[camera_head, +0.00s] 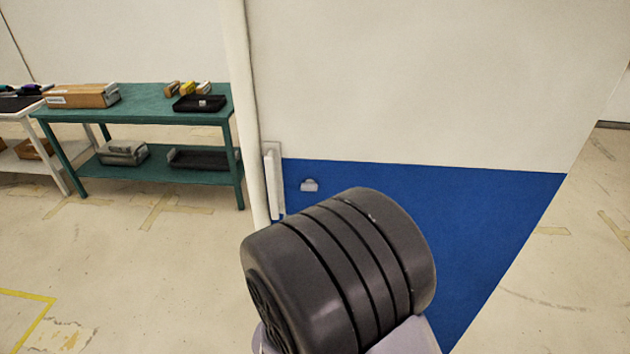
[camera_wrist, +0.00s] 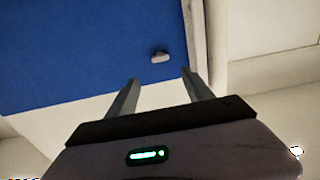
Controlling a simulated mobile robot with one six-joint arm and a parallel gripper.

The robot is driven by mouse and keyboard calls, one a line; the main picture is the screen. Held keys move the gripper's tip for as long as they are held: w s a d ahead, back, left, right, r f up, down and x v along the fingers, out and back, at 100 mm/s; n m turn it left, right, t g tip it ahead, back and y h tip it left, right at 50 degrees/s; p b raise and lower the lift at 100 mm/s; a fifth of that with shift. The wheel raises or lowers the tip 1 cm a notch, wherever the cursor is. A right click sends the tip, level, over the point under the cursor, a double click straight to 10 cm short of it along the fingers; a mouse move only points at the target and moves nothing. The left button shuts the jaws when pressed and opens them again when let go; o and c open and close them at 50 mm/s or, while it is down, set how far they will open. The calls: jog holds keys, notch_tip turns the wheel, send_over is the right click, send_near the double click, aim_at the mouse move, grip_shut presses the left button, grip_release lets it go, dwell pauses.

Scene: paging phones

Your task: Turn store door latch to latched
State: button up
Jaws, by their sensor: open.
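A small pale grey latch piece (camera_head: 310,185) sits on the blue lower panel (camera_head: 470,210) of a white wall or door, near its left edge. The latch piece also shows in the wrist view (camera_wrist: 160,57), where the picture appears upside down. My gripper (camera_wrist: 160,77) is open and empty, with its two fingers pointing toward the blue panel. In the wrist view the latch piece lies just beyond the gap between the fingertips and looks apart from them. Its turned position is too small to tell. In the head view my gripper is hidden behind my dark arm.
A pale upright post (camera_head: 248,110) with a white vertical fitting (camera_head: 271,180) stands left of the latch piece. A green table (camera_head: 150,115) with a lower shelf, boxes and trays stands at the back left. The floor at the left front (camera_head: 130,270) is clear.

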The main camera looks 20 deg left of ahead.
aim_at(309, 189)
jog(key=x, duration=1.2)
jog(key=shift+w, duration=0.2)
grip_shut()
